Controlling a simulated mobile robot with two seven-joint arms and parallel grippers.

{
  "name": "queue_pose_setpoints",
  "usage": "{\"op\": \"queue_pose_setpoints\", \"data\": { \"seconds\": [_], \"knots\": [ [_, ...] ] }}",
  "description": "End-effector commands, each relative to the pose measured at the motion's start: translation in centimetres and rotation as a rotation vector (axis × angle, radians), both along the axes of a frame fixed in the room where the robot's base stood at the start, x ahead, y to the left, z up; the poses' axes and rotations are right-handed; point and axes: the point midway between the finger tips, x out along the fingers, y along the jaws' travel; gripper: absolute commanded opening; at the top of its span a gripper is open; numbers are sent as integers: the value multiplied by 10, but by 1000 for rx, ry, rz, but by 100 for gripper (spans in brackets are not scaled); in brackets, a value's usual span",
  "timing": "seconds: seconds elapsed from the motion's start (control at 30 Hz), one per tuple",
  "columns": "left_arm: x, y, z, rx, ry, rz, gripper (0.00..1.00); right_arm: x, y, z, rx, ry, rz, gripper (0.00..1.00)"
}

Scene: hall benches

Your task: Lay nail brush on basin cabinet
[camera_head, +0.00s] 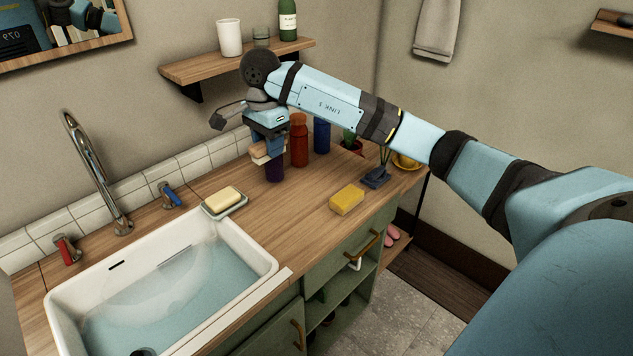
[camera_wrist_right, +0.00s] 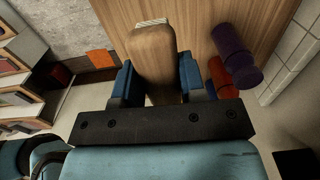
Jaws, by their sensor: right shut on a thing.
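The nail brush (camera_head: 261,153) has a tan wooden back and pale bristles. My right gripper (camera_head: 268,144) is shut on it. In the right wrist view the brush (camera_wrist_right: 152,52) sits between the two blue fingers, with its bristles just showing at the far end. In the head view the brush is in front of the upper part of a purple bottle (camera_head: 274,171) and appears held above the counter. The basin cabinet (camera_head: 290,215) has a wooden top and green front. My left gripper is not in view.
A red bottle (camera_head: 299,143) and a blue bottle (camera_head: 322,136) stand near the wall. A yellow sponge (camera_head: 347,200), a dark blue object (camera_head: 376,178) and a soap dish (camera_head: 226,206) with soap lie on the top. The water-filled sink (camera_head: 165,290) is left. Wood between soap and sponge is bare.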

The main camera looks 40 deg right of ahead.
Motion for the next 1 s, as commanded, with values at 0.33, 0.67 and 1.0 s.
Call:
{"op": "queue_pose_setpoints", "data": {
  "seconds": [0.33, 0.67, 1.0],
  "knots": [
    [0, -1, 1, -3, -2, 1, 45, -2, 2, -80, 1, 7, 1, 14],
    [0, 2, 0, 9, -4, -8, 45, -1, 1, -150, 1, 3, 1, 14],
    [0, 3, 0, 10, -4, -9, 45, -2, 2, -183, 2, 4, 1, 14]
  ]
}}
